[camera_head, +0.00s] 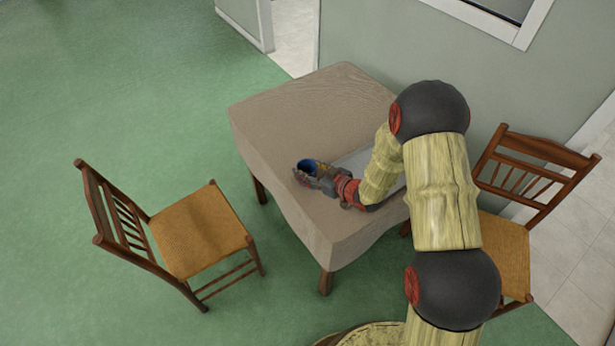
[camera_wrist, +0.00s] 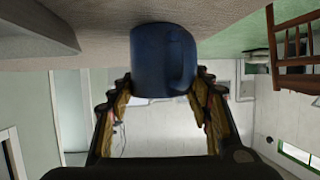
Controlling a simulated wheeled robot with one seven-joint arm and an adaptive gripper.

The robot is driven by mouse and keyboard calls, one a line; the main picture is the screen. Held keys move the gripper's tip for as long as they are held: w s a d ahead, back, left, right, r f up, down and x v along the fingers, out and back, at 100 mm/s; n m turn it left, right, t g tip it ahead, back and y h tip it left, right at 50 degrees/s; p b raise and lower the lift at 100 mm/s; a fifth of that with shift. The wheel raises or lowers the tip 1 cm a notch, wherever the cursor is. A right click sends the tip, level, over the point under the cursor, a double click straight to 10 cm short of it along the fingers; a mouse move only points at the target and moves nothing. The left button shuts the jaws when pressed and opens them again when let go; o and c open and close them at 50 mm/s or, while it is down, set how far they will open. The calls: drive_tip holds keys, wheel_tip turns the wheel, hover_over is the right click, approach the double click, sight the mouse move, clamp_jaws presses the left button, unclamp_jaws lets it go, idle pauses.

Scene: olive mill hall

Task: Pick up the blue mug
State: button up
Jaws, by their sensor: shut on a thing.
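The blue mug (camera_head: 307,165) is on or just above the cloth-covered table (camera_head: 290,105), near its left front side in the head view. In the wrist view the blue mug (camera_wrist: 160,60) fills the upper middle, with its handle to the right. My gripper (camera_head: 304,173) has its fingers around the mug in the head view. In the wrist view my gripper (camera_wrist: 160,95) has one finger on each side of the mug's lower part in the picture, shut on it. I cannot tell whether the mug's base touches the table.
A wooden chair (camera_head: 198,225) stands left of the table, and another chair (camera_head: 505,245) stands to the right. A flat grey thing (camera_head: 360,160) lies on the table beside my arm. A wall (camera_head: 420,70) runs behind the table. Green floor (camera_head: 130,90) is clear at the left.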

drive_tip(key=c, duration=0.4)
drive_tip(key=shift+r, duration=0.15)
